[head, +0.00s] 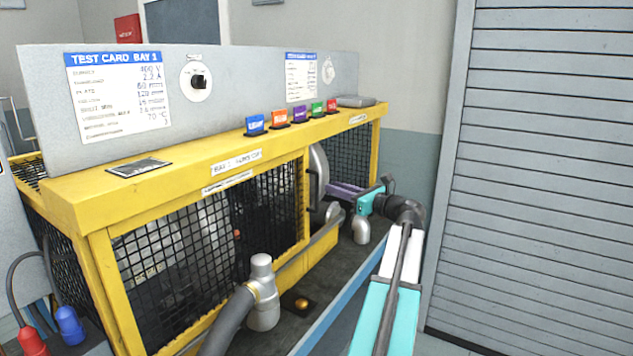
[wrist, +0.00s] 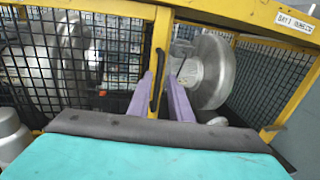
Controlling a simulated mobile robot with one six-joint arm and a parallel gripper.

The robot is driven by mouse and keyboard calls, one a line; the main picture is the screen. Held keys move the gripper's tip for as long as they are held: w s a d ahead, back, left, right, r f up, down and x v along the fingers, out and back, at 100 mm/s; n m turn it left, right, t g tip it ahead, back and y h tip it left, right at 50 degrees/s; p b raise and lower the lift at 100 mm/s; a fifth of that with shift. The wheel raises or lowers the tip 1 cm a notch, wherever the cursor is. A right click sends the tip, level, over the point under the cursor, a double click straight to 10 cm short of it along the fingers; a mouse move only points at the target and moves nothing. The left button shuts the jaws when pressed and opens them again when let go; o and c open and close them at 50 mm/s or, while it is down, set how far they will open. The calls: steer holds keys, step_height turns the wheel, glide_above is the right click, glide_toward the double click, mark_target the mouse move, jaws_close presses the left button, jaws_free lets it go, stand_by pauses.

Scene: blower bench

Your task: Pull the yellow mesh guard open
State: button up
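The yellow mesh guard (head: 216,250) is black wire mesh in a yellow frame on the front of the yellow bench enclosure; it also shows in the wrist view (wrist: 108,75). Its black upright handle (head: 311,187) is on the yellow post at the guard's right edge, and shows in the wrist view (wrist: 157,72). My gripper (head: 332,187) is to the right of the handle in the head view, pointing at it. In the wrist view the two purple fingers (wrist: 159,88) are apart, with the handle showing between them. No contact with the handle is visible.
A silver round blower housing (wrist: 212,72) shows right of the post, without mesh before it. A grey pipe elbow (head: 262,290) and a brass button (head: 302,303) are on the dark front ledge. A silver capped fitting (head: 361,229) stands just below my gripper.

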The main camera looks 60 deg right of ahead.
mark_target(318, 182)
steer(key=p+x, duration=0.1)
steer(key=x, duration=0.7)
steer(key=shift+w, duration=0.4)
jaws_close()
